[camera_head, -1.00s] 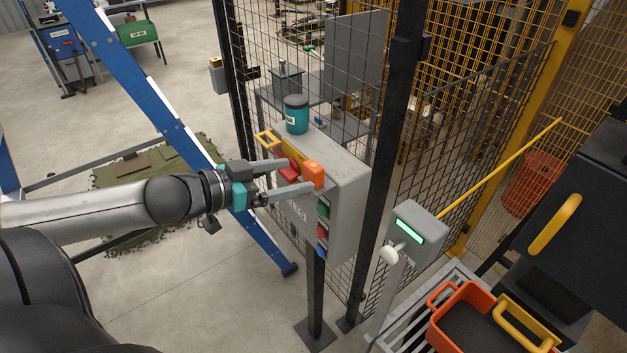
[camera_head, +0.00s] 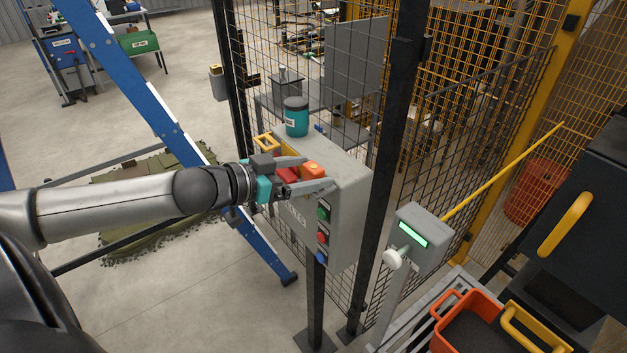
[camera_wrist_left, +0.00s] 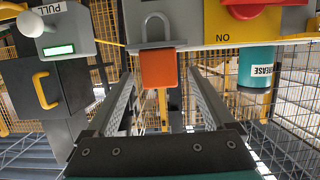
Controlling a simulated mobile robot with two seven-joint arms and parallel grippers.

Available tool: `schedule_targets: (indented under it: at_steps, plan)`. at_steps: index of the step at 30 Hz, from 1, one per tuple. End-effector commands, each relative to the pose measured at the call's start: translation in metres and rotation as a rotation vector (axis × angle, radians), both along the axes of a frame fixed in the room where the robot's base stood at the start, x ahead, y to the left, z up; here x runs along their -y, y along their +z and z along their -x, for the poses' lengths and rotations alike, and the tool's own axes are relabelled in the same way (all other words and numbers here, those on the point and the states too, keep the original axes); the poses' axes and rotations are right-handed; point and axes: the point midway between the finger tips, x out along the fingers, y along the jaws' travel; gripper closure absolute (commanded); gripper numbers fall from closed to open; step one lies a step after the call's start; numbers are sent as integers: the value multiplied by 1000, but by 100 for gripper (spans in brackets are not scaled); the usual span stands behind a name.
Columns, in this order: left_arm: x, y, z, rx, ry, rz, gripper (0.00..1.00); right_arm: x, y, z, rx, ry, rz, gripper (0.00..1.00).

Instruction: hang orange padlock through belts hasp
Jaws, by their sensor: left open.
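The orange padlock (camera_head: 313,170) is at the top of the grey control box, beside a red switch handle (camera_head: 287,174). In the left wrist view the orange body of the padlock (camera_wrist_left: 158,70) shows between my fingers, with its grey shackle (camera_wrist_left: 156,22) against the grey box. I cannot tell whether the shackle passes through anything, and I cannot make out the hasp. My left gripper (camera_head: 319,172) is open, one finger on each side of the padlock; the wrist view shows gaps beside it. My right gripper is not in view.
The grey box (camera_head: 347,205) stands on a black post beside mesh fencing. A teal jar (camera_head: 296,117) stands on it. A blue ladder-like frame (camera_head: 190,150) is under my left arm. A pedestal (camera_head: 420,240) with a green display and an orange crate (camera_head: 437,338) are at right.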

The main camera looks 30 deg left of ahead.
Motion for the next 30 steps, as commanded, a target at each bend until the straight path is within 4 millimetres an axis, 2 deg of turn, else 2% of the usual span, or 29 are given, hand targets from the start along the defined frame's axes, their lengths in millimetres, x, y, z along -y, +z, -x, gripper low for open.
schedule_targets:
  at_steps: [10, 21, 30]
  plan:
    - [6, -4, -14, 2, -1, 0, 12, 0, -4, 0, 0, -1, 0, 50]
    - [7, -5, -15, 0, -1, -1, 12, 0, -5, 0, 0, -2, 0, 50]
    - [7, -5, -15, 0, -2, 0, 46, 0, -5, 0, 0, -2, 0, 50]
